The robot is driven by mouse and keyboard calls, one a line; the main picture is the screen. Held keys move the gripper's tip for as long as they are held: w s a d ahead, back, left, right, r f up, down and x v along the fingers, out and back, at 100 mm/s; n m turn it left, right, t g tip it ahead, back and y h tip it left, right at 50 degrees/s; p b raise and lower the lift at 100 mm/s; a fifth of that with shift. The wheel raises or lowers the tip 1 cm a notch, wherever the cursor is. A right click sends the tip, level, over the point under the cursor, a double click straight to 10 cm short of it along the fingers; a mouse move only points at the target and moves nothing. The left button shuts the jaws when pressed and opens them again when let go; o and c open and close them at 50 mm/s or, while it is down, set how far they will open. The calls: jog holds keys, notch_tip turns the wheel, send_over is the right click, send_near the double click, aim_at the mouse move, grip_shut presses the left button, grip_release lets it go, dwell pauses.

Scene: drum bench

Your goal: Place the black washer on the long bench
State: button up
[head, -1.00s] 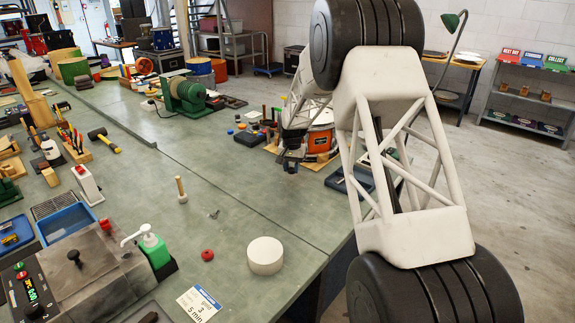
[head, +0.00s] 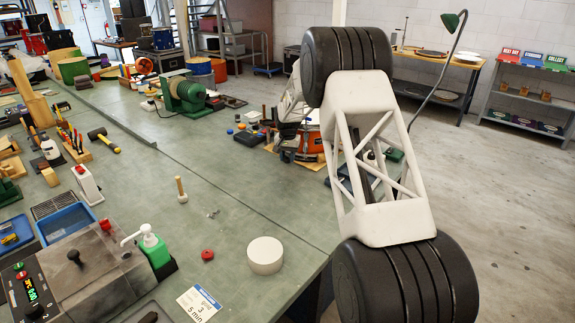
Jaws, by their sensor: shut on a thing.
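The long bench (head: 215,165) has a worn green top and runs from the near right to the far left. My gripper (head: 286,153) shows small and dark at the end of my arm, over the right part of the bench, near an orange drum. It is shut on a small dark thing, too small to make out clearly. I cannot tell its height above the bench or whether it touches anything. My arm's white lattice link hides part of the bench's right side. No loose black washer can be made out on the bench.
A wooden peg (head: 181,190), a red knob (head: 207,254) and a white round block (head: 265,255) stand on the near bench. A green winder (head: 185,92) stands farther back. Small parts and the orange drum (head: 312,135) crowd the area near my gripper. The bench's middle is mostly clear.

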aim_at(288, 158)
jog(key=shift+f, duration=1.75)
jog(key=shift+f, duration=0.1)
jog(key=o, duration=0.9)
jog(key=shift+o, duration=0.2)
notch_tip(288, 158, up, 12)
jog(key=shift+r, duration=0.1)
jog(key=shift+s+r, duration=0.1)
